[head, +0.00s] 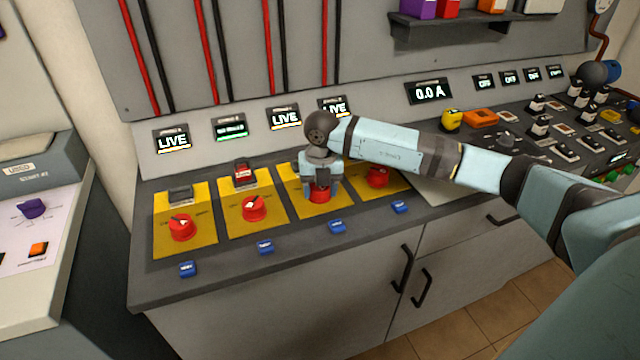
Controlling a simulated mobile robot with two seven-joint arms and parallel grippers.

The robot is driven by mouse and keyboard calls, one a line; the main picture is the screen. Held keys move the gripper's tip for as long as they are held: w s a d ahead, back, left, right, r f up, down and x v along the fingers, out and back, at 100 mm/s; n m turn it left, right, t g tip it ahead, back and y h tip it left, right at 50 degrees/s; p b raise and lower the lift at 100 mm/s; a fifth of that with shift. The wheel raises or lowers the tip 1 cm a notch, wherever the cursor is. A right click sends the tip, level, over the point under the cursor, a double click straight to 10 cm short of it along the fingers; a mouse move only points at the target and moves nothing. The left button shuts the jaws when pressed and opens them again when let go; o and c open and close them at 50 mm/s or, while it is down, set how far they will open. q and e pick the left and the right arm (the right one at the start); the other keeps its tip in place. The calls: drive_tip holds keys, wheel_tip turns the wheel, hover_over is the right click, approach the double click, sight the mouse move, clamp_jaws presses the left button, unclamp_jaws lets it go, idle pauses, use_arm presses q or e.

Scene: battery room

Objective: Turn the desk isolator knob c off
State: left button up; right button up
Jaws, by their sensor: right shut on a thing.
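Four yellow plates in a row on the desk each carry a red isolator knob. Counting from the left, the third red knob (320,196) sits under my right gripper (320,188), which points down and is shut on it. I take this as knob c, though I cannot read a letter on it. The gripper hides most of the knob and its pointer. The display above the third plate (285,118) reads LIVE. My left gripper is not in view.
Other red knobs stand at the first plate (181,227), second plate (254,208) and fourth plate (377,177), close beside. Their displays read LIVE, an unclear green text, and LIVE. Blue tags (265,247) line the front. A switch panel (540,125) lies to the right.

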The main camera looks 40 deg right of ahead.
drive_tip(key=shift+r+m+p, duration=0.15)
drive_tip(key=shift+m+p, duration=0.2)
drive_tip(key=shift+m, duration=0.55)
drive_tip(key=m+p, duration=0.1)
drive_tip(key=m, duration=0.1)
drive_tip(key=shift+m, duration=0.4)
drive_tip(key=m+p, duration=0.1)
drive_tip(key=m, duration=0.1)
drive_tip(key=shift+m+p, duration=0.3)
drive_tip(key=shift+m, duration=0.1)
drive_tip(key=shift+m+p, duration=0.45)
drive_tip(key=shift+m, duration=0.35)
drive_tip(key=m+p, duration=0.1)
drive_tip(key=m, duration=0.1)
drive_tip(key=shift+m, duration=0.4)
drive_tip(key=shift+m+p, duration=0.3)
drive_tip(key=shift+m, duration=0.1)
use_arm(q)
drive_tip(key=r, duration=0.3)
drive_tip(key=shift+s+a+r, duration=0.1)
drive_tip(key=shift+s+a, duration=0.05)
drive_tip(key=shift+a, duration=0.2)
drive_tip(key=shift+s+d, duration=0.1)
